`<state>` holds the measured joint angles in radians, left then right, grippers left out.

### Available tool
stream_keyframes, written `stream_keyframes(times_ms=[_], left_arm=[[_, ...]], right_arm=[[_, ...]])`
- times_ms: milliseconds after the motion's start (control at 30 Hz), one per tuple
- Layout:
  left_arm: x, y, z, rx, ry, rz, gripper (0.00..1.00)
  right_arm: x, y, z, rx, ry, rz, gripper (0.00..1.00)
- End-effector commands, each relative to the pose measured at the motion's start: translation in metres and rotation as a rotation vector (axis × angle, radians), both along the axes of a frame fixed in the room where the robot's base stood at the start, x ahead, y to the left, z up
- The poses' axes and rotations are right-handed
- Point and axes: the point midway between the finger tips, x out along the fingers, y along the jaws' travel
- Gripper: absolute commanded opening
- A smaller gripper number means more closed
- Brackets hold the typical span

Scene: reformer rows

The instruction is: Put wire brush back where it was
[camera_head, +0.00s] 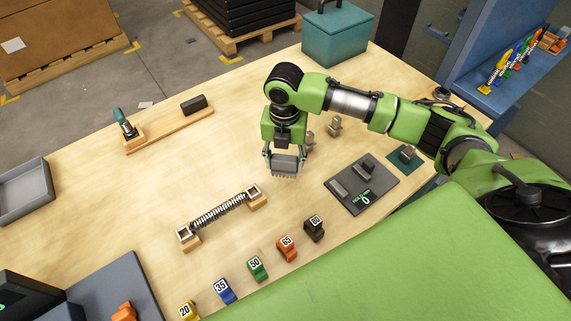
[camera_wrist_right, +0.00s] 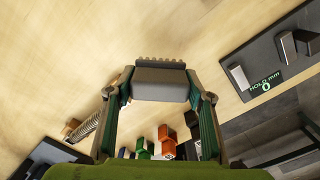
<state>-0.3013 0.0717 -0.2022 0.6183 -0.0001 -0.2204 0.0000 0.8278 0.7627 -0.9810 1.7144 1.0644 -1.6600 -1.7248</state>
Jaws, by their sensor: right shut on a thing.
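My right gripper (camera_head: 285,158) hangs over the middle of the table, shut on the wire brush (camera_head: 286,164). The brush is a grey block with a row of short bristles along its lower edge. In the right wrist view the brush (camera_wrist_right: 161,84) spans the space between the two fingertips, bristles on the far side. It appears to be held above the wood, though the exact gap is hard to tell. My left gripper is in neither view.
A spring (camera_head: 219,211) on wooden blocks lies front left of the gripper. A dark gauge plate (camera_head: 345,190) lies to the right. Numbered coloured blocks (camera_head: 257,268) line the front. A wooden board (camera_head: 170,129) carries a teal-handled tool (camera_head: 125,124) and dark block (camera_head: 194,104).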

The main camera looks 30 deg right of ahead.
Motion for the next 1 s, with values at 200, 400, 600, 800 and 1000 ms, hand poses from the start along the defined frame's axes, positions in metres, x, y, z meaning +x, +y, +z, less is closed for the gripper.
stream_keyframes(times_ms=[200,400,600,800,1000], left_arm=[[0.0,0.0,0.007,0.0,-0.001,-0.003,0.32],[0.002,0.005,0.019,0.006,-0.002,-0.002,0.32],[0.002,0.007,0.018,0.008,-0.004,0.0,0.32],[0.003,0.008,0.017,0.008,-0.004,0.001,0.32],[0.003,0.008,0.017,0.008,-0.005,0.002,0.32]], right_arm=[[0.008,-0.007,-0.015,0.0,0.003,0.001,0.31],[0.007,-0.006,-0.04,-0.001,0.001,0.002,0.31],[0.008,-0.006,-0.043,0.0,-0.001,0.002,0.31],[0.007,-0.006,-0.047,0.0,0.0,0.001,0.31],[0.007,-0.006,-0.046,0.0,0.0,0.001,0.65]])
